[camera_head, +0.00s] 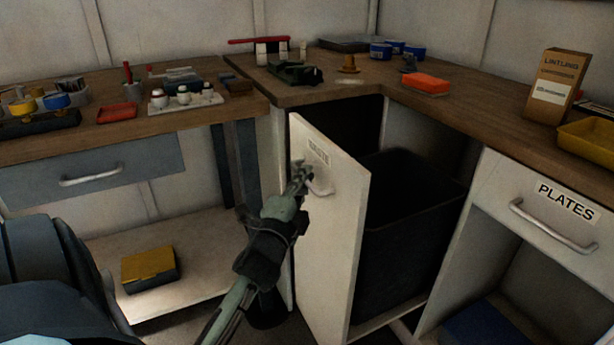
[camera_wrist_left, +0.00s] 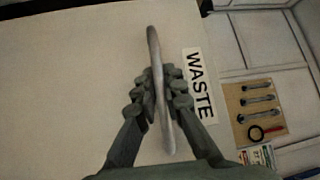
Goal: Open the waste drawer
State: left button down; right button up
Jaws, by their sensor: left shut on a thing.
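The waste drawer has a white front panel (camera_head: 330,230) that stands out from the corner cabinet, with a dark bin (camera_head: 410,235) showing behind it. A label reading WASTE (camera_wrist_left: 199,83) is on the panel beside the handle. My left gripper (camera_head: 300,178) is at the panel's handle (camera_head: 320,186). In the left wrist view, the fingers of my left gripper (camera_wrist_left: 160,90) are shut around the metal bar handle (camera_wrist_left: 158,85), one on each side. My right gripper is not in view.
A drawer labelled PLATES (camera_head: 545,215) is to the right. A blue-grey drawer (camera_head: 90,180) is at left, above a low shelf with a yellow-topped box (camera_head: 150,268). The wooden worktop (camera_head: 330,92) holds an orange block (camera_head: 426,84) and a cardboard box (camera_head: 556,86).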

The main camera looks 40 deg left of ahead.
pick_arm(q)
jog(key=c, duration=1.9)
grip_release()
jog(key=v, duration=0.7)
jog(key=shift+s+d, duration=0.15)
jog(key=shift+s, duration=0.05)
jog(key=shift+f, duration=0.1)
